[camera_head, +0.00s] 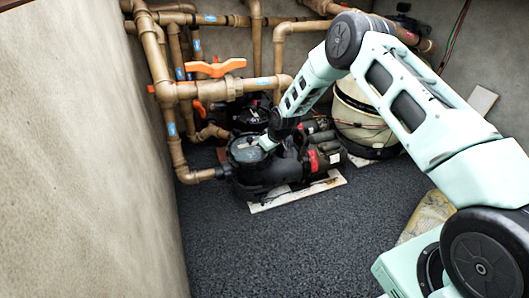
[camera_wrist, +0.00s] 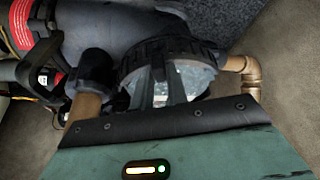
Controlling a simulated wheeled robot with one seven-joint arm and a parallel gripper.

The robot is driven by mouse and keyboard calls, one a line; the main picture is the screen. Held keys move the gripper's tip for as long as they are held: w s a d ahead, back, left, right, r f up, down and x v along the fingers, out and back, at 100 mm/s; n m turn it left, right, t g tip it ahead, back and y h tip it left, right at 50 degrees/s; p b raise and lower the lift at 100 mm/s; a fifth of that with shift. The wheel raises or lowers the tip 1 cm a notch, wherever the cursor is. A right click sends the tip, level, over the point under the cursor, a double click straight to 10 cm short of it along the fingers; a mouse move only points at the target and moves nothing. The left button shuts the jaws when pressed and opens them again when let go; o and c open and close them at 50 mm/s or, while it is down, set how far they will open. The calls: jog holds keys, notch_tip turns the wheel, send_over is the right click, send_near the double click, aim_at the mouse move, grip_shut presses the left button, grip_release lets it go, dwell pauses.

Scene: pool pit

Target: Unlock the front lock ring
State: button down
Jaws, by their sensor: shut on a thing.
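The front pump (camera_head: 262,180) stands low at the centre of the head view. Its front lock ring (camera_head: 233,157) is a dark ring around a clear round lid (camera_head: 247,153). In the wrist view the ribbed black lock ring (camera_wrist: 142,58) surrounds the clear lid (camera_wrist: 192,74). My gripper (camera_head: 266,143) reaches down to the ring from the upper right. In the wrist view my gripper's grey fingers (camera_wrist: 165,88) lie over the lid, inside the ring's outline. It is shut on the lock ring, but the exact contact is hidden.
Brown pipes with an orange valve handle (camera_head: 215,68) run behind and left of the pump. A second dark pump (camera_head: 250,115) stands behind. A round beige tank (camera_head: 362,118) is at the back right. A concrete wall (camera_head: 80,150) bounds the left; gravel floor (camera_head: 290,245) lies clear in front.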

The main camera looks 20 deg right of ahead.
jog(key=shift+w+d+f+n+g+y, duration=0.1)
jog(key=shift+w+d+n+g+y, duration=0.25)
jog(key=shift+d+n, duration=0.55)
jog(key=shift+w+d+n+g+y, duration=0.1)
jog(key=shift+w+d+n+y, duration=0.15)
jog(key=shift+w+d+n, duration=0.55)
jog(key=shift+s+n, duration=0.2)
jog(key=shift+n, duration=0.1)
jog(key=c, duration=1.4)
grip_release()
jog(key=p+v, duration=0.6)
jog(key=v, duration=1.1)
jog(key=shift+s, duration=0.15)
